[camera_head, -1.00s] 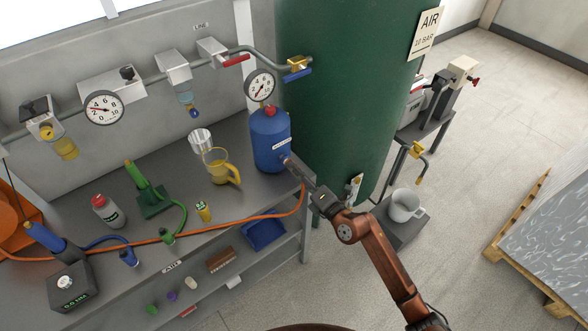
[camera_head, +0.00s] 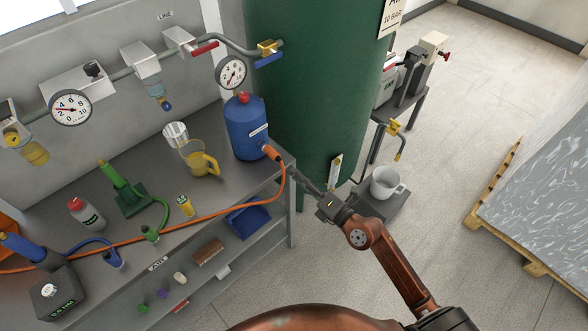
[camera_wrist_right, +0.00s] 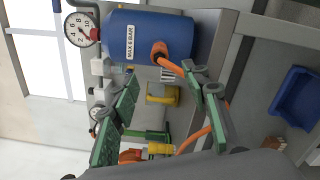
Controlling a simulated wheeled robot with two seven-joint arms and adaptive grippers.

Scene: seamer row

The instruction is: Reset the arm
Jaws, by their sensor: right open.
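My right gripper (camera_head: 297,175) is open and empty, a little off the front right corner of the bench. In the right wrist view its two green-padded fingers (camera_wrist_right: 165,112) stand apart with nothing gripped between them. A blue tank (camera_head: 245,128) with a red cap stands on the bench. An orange hose (camera_head: 281,190) ends in an orange fitting (camera_head: 270,151) at the tank's side, apart from my fingers. The tank (camera_wrist_right: 150,37) and the fitting (camera_wrist_right: 159,50) also show in the right wrist view. My left gripper is out of view.
The grey bench (camera_head: 235,185) carries a yellow jug (camera_head: 200,163), a metal cup, a green tool and bottles. A large green tank (camera_head: 310,90) stands behind my gripper. A white pot (camera_head: 385,183) sits right of it. A loaded pallet (camera_head: 490,195) is at right; floor between is clear.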

